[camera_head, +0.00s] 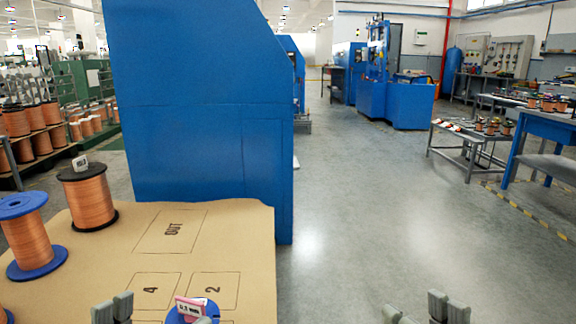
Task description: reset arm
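My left gripper (160,313) is at the bottom edge, over the near part of the brown board (255,225); its fingertips stand apart. A blue spool top (178,316) with a pink-edged white label (192,306) shows beside its right fingertip, partly hidden; I cannot tell whether they touch. My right gripper (419,315) is at the bottom edge right of the board, against the grey floor, with fingertips apart and nothing seen between them. Most of both grippers is cut off by the frame.
A copper spool with black flanges (90,199) and one with blue flanges (30,240) stand upright on the board's left. The board has marked boxes, including "OUT", "4" and "2". A large blue cabinet (200,110) rises behind it. The floor (370,200) to the right is clear.

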